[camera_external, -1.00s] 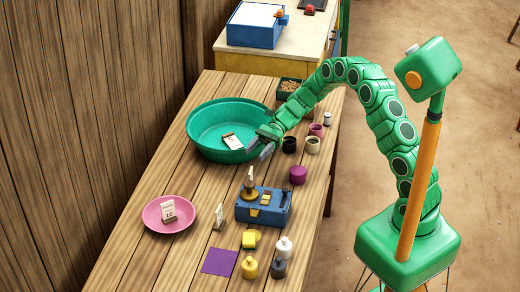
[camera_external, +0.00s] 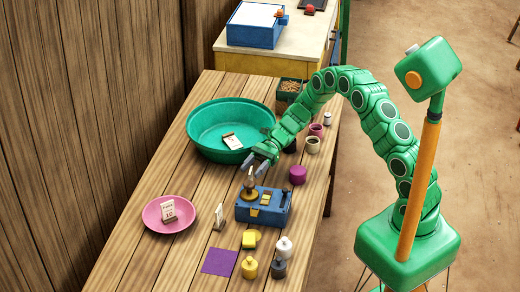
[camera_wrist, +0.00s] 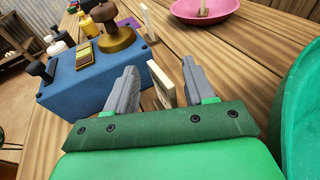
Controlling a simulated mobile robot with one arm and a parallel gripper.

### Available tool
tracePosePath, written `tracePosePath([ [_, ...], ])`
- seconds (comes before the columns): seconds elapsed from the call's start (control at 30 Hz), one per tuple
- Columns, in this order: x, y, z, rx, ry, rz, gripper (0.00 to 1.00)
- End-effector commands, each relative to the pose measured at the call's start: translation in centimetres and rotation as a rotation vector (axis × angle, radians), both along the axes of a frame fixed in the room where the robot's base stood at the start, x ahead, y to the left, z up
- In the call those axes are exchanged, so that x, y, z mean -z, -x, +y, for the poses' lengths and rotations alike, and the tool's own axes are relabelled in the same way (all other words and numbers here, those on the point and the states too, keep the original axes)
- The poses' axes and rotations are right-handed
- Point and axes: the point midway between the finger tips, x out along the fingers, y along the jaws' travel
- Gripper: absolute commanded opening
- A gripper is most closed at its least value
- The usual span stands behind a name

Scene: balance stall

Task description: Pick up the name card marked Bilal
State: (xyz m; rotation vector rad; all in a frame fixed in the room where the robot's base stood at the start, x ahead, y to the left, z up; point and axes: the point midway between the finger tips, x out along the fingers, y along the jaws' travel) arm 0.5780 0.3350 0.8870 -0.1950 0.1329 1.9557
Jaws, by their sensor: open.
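A small pale card (camera_wrist: 162,86) shows between the two fingers of my gripper (camera_wrist: 159,70) in the wrist view, its lower part hidden by the gripper body. I cannot tell whether the fingers touch it. My gripper (camera_external: 255,162) is open, just behind the blue device with the brass knob. Another card (camera_external: 219,216) stands on the table left of the device; it also shows in the wrist view (camera_wrist: 148,22). One card (camera_external: 168,211) stands on the pink plate and one (camera_external: 232,141) lies in the green basin. The name Bilal is not legible on any card.
The blue device (camera_external: 263,208) is close to my gripper, and the green basin (camera_external: 205,147) is behind it. The pink plate (camera_external: 152,221) is at left. Several pots, bottles and a purple mat (camera_external: 219,261) stand around the device. Bare planks lie between basin and plate.

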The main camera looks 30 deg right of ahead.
Motion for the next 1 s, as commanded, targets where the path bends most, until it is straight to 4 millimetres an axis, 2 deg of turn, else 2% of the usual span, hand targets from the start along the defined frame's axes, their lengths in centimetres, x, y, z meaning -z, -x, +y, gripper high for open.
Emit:
tracePosePath([
  [0.13, -0.03, -0.02, -0.03, 0.000, 0.000, -0.001, 0.54],
  [0.4, -0.04, -0.04, -0.04, 0.000, 0.000, -0.001, 0.12],
  [0.5, -0.04, -0.04, -0.04, 0.000, 0.000, -0.001, 0.00],
  [1.0, -0.28, -0.05, -0.04, 0.000, -0.001, -0.002, 0.00],
])
